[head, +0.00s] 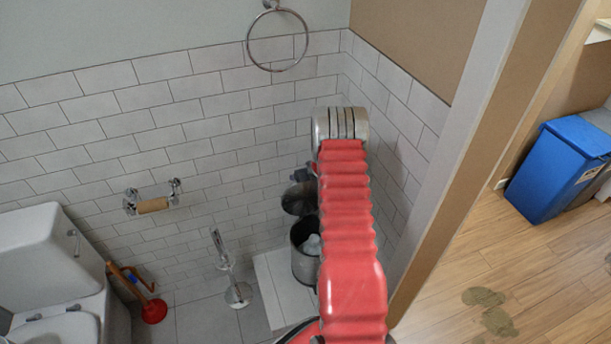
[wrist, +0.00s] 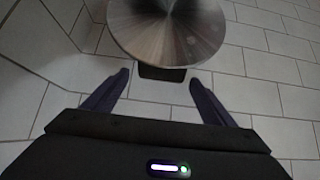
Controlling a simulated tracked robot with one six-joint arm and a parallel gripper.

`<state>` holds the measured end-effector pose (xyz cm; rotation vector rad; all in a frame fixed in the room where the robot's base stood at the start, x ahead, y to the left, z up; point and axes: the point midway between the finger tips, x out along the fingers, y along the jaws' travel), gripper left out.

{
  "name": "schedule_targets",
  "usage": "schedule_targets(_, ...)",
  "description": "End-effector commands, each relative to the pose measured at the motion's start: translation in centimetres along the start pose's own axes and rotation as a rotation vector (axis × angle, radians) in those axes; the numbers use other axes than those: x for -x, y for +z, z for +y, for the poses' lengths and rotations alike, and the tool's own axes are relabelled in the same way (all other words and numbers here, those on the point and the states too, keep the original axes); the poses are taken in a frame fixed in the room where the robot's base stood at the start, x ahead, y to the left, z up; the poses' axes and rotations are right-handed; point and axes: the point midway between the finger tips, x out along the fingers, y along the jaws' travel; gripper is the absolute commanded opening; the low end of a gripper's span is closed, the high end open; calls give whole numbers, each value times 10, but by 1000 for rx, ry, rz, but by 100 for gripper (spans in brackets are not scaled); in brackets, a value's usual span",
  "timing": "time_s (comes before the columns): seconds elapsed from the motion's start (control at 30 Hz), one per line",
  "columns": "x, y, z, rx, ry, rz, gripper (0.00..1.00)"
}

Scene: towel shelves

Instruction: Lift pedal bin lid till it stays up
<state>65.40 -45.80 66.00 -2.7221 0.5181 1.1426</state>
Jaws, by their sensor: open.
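The pedal bin (head: 302,262) is a dark metal cylinder on a white tiled ledge, partly hidden behind my red arm. Its round lid (head: 297,199) is raised above the open top, tilted up at the back. Something pale shows inside the bin. In the wrist view the lid's brushed metal disc (wrist: 165,28) fills the top middle, just beyond my fingertips. My gripper (wrist: 158,80) is open, its two dark fingers apart with nothing between them. In the head view my gripper (head: 302,175) shows as a small dark shape just above the lid, partly hidden by the arm.
White tiled walls meet in a corner close behind and right of the bin. A toilet brush (head: 238,294) stands left of the ledge. A plunger (head: 153,310), toilet (head: 50,260) and roll holder (head: 153,204) are further left. A towel ring (head: 277,40) hangs above.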

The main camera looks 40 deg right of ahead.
Motion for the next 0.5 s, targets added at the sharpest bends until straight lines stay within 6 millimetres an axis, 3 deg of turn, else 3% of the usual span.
schedule_targets(0.27,5,0,0,0,0,0,78)
schedule_targets(0.5,26,-1,0,0,0,0,78)
